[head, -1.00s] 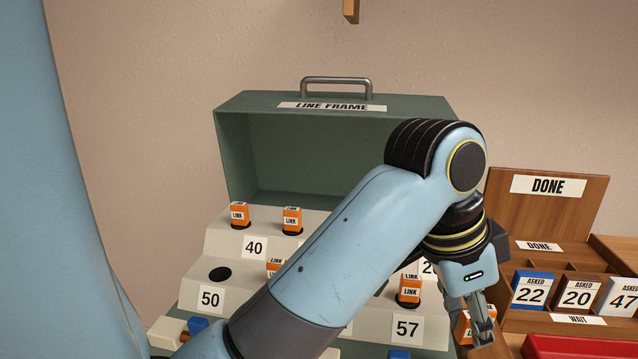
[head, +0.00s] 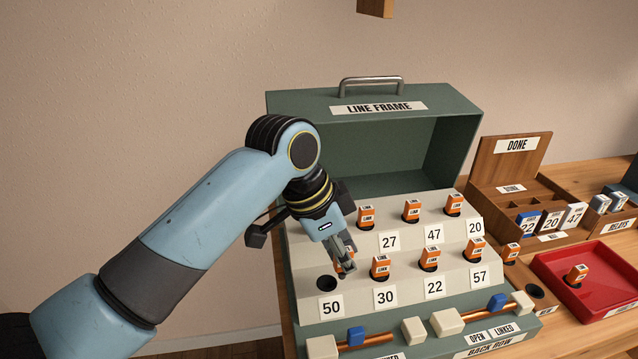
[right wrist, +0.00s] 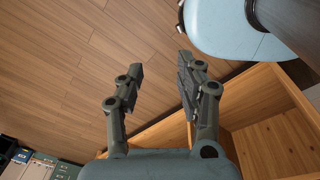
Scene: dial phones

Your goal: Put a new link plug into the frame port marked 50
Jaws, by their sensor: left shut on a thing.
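The green line frame (head: 374,103) has two stepped rows of numbered ports. The port marked 50 (head: 326,283) is an empty dark round hole at the left end of the front row, above its label (head: 331,307). My left gripper (head: 344,268) is shut on an orange link plug (head: 349,264), just above and to the right of that hole. The fingers partly hide the plug, and I cannot tell how far it is above the step. My right gripper (right wrist: 160,76) is open and empty in the right wrist view, with floor and wooden compartments beyond it.
Orange plugs stand in ports 30 (head: 380,267), 22 (head: 430,258) and 57 (head: 475,248). The port at back left is hidden by my left arm. A wooden holder has one plug (head: 511,253) and an empty hole (head: 535,291). A red tray (head: 608,305) holds another plug.

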